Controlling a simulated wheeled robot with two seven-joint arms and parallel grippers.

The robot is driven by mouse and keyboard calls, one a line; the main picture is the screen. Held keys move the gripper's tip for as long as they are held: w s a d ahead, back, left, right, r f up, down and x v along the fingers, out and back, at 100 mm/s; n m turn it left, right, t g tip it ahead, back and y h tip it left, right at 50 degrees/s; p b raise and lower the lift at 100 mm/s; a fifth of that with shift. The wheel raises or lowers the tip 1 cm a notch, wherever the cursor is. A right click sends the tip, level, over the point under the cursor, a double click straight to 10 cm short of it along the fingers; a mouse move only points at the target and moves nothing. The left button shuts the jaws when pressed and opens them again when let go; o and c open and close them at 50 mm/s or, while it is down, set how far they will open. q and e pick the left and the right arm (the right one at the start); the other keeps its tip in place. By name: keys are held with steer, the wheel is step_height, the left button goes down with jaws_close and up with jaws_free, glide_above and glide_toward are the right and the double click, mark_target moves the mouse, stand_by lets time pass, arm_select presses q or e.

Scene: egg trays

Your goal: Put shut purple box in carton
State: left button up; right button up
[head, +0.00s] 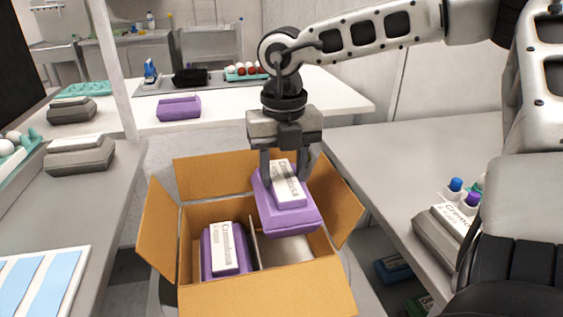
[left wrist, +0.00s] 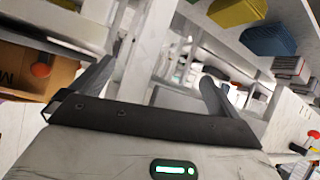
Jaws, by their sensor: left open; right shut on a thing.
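My right gripper (head: 287,168) is shut on a closed purple box (head: 290,217) with a white label. It holds this box tilted above the right part of the open carton (head: 235,300). A second closed purple box (head: 213,262) with a white label sits in the carton's left compartment. A divider stands beside it, and the bare floor shows on the right side. Another purple box (head: 179,108) lies on the white back table. My left gripper (left wrist: 150,85) shows only in the left wrist view, its fingers apart and nothing between them.
Grey boxes (head: 80,155) (head: 72,110) stand on the left and back tables. Another grey box (head: 447,235) with bottles near it is on the right table (head: 375,165). The carton's flaps (head: 160,225) stick outward.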

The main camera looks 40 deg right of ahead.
step_height(320, 180, down, 2)
steer(key=shift+b, duration=0.4)
step_height(320, 180, down, 4)
steer(key=b, duration=0.3)
steer(key=shift+w+r+b, duration=0.1)
steer(key=shift+r+b, duration=0.1)
steer(key=shift+b, duration=0.1)
step_height(320, 180, down, 2)
steer(key=b, duration=0.2)
steer(key=shift+f+b, duration=0.2)
steer(key=shift+b, duration=0.1)
step_height(320, 180, down, 2)
steer(key=shift+f+b, duration=0.1)
steer(key=shift+b, duration=1.05)
arm_select(q)
step_height(320, 180, down, 13)
steer(key=w+d+g+h+b, duration=0.1)
steer(key=d+b, duration=0.1)
steer(key=shift+d+m+g, duration=0.35)
steer(key=shift+m+g, duration=0.05)
arm_select(e)
step_height(320, 180, down, 2)
steer(key=shift+f, duration=0.1)
